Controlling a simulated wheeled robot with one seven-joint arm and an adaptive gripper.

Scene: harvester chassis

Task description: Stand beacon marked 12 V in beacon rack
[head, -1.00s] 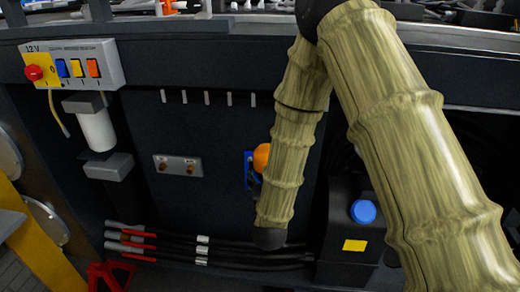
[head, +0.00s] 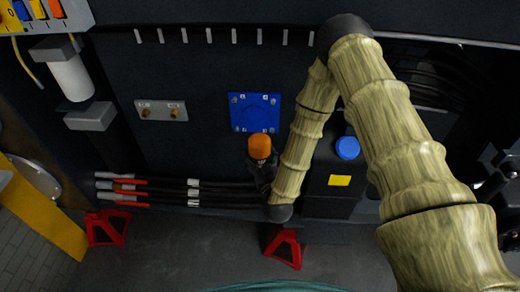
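An orange-domed beacon (head: 259,146) shows in the head view, in front of the lower edge of a square blue plate on the dark chassis wall. My dark gripper (head: 260,166) is just below the dome and appears shut around the beacon's lower part, which it mostly hides. The beacon looks roughly upright. No marking on it can be read. I cannot make out a beacon rack in this view. A switch panel (head: 48,14) with coloured switches is cut off at the top left.
The blue plate (head: 251,112) has bolts near its corners. Left of it are a small plate with brass studs (head: 161,110) and a white cylinder (head: 70,79). Red-ended cables (head: 125,187) run along the bottom. Red stands (head: 285,247) stand on the floor. A blue cap (head: 347,148) is right of my forearm.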

